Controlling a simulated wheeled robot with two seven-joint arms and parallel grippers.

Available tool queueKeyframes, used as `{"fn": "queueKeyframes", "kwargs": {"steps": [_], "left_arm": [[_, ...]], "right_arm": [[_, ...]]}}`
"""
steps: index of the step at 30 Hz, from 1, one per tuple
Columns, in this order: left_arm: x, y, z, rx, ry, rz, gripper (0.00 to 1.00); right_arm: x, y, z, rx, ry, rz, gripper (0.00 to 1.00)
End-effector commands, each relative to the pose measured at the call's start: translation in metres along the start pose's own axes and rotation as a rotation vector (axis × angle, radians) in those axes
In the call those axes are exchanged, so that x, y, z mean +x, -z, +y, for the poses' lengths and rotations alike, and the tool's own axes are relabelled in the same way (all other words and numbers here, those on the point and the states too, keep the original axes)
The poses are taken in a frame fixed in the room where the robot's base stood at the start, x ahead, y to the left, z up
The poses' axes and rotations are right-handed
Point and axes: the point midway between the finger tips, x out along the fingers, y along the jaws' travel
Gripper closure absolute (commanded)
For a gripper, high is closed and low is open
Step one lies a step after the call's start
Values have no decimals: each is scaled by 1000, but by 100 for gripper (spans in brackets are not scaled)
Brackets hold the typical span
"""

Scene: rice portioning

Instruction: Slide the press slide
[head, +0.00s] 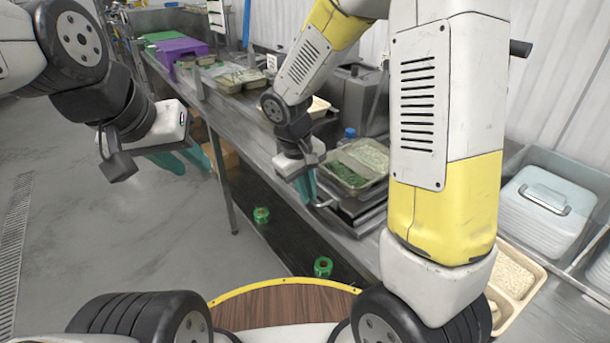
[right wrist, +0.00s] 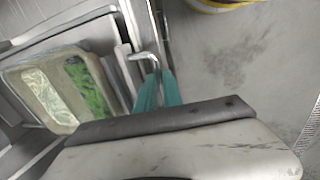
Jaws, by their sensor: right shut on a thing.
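The press slide (head: 352,208) is a flat metal plate at the front edge of the steel counter, with a bent metal handle (right wrist: 145,57). A beige tray (head: 352,190) with green and pale food in two compartments sits over it. It also shows in the right wrist view (right wrist: 68,127). My right gripper (head: 312,200) points down beside the tray, its teal fingers shut on the handle, which shows between them in the right wrist view (right wrist: 156,92). My left gripper (head: 190,160) hangs over the floor at the left, its teal fingers apart and empty, away from the slide.
The steel counter (head: 245,130) runs along the wall, with more food trays (head: 240,78) and a purple box (head: 180,52) further back. A blue-capped bottle (head: 350,134) stands behind the tray. Floor at left is clear.

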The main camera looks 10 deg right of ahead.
Motion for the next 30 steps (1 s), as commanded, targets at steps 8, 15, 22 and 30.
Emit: {"fn": "queueKeyframes", "kwargs": {"steps": [8,15,22,30], "left_arm": [[0,0,0,0,0,0,67],[0,0,0,0,0,0,67],[0,0,0,0,0,0,67],[0,0,0,0,0,0,67]], "right_arm": [[-1,1,-6,-6,8,2,76],[0,0,-4,-4,5,1,67],[-11,2,-3,-3,4,5,67],[-57,1,-4,-4,5,6,67]]}}
